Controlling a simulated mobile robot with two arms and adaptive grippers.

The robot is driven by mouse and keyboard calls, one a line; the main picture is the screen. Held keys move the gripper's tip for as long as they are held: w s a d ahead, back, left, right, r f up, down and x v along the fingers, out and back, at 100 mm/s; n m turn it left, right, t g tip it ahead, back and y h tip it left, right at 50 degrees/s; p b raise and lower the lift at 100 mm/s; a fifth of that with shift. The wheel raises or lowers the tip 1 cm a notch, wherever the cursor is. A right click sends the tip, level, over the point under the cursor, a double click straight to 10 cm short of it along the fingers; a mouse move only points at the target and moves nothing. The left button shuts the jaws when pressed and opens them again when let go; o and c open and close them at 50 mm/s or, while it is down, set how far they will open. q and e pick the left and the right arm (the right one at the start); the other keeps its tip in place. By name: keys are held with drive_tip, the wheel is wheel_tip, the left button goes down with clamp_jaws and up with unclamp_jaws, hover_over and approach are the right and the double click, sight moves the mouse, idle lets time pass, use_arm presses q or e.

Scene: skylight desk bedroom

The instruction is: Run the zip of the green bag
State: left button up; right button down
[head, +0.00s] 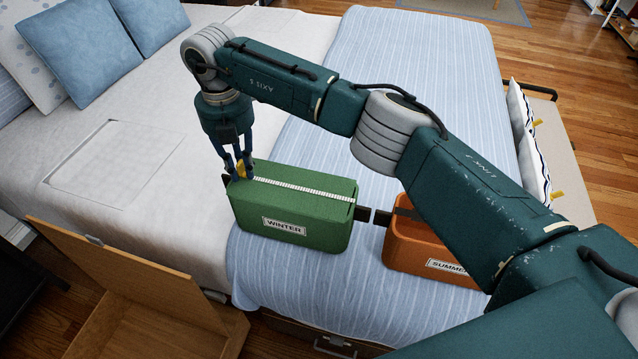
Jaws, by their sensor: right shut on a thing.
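The green bag (315,215) stands on the striped blue bedding, with a label reading WINTER on its front. A pale zip (300,187) runs along its top and looks closed along the stretch that shows. My right gripper (243,176) points down at the left end of the zip. It is shut on a yellow zip pull (240,170), which its fingers partly hide. My left gripper is not in view.
An orange bag (410,262) labelled SUMMER stands open to the right, partly behind my right arm. A wooden box (150,315) with a raised lid is at the lower left. Blue pillows (90,62) lie at the upper left. White bedding left of the green bag is mostly clear.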

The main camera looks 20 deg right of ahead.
drive_tip(key=shift+a+f, duration=0.15)
drive_tip(key=shift+f, duration=0.15)
drive_tip(key=shift+w+a+b, duration=0.3)
drive_tip(key=shift+a+b, duration=0.05)
drive_tip(key=shift+a, duration=0.2)
drive_tip(key=c, duration=1.7)
unclamp_jaws()
drive_tip(key=shift+w, duration=0.1)
drive_tip(key=shift+r, duration=0.15)
drive_tip(key=shift+w+r+p, duration=0.2)
drive_tip(key=shift+r+p, duration=0.4)
drive_tip(key=shift+r, duration=0.2)
drive_tip(key=shift+r+p, duration=1.25)
drive_tip(key=shift+r, duration=1.05)
